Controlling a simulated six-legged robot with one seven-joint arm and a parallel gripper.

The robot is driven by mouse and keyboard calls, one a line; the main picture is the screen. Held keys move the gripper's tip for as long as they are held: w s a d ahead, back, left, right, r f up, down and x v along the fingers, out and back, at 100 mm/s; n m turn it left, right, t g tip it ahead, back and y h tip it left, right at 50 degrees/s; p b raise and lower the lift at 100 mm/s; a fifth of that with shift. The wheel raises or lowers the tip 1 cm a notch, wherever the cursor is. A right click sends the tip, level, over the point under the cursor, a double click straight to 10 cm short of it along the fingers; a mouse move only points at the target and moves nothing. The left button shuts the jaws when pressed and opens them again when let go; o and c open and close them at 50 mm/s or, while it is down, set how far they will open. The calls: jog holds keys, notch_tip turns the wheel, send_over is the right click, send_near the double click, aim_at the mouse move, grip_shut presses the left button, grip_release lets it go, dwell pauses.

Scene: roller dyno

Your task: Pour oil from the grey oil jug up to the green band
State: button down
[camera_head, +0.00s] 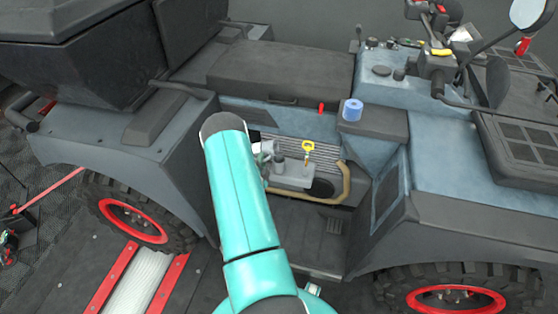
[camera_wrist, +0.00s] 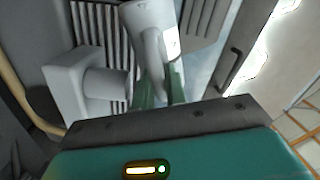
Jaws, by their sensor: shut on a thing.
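The grey oil jug (camera_wrist: 146,28) is in the wrist view at the top centre, pale grey with a small white label, tilted. My gripper (camera_wrist: 160,88) is shut on it, with its dark green fingers below the jug body. Left of the jug a short grey cylindrical neck (camera_wrist: 105,83) sticks out of a grey block. In the head view a small pale part (camera_head: 265,147), seemingly the jug, shows just right of my teal arm, which hides most of the gripper. It is beside the grey engine block (camera_head: 292,176). I cannot make out the green band or any oil flow.
A yellow dipstick handle (camera_head: 307,147) stands on the engine block. A tan curved pipe (camera_head: 337,192) runs around the bay's right side. The vehicle's side panels flank the open bay.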

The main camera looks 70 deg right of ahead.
jog(key=shift+r+m, duration=0.2)
jog(key=shift+m, duration=0.2)
jog(key=shift+s+f+m, duration=0.15)
jog(key=shift+f+m, duration=0.05)
jog(key=shift+m, duration=0.2)
dwell(0.4)
jog(key=shift+w, duration=0.25)
dwell(0.4)
jog(key=shift+f+m, duration=0.15)
jog(key=shift+m, duration=0.25)
dwell(0.8)
jog(key=shift+s+r+m, duration=0.15)
jog(key=shift+r+m, duration=0.1)
jog(key=shift+m, duration=0.35)
dwell(0.9)
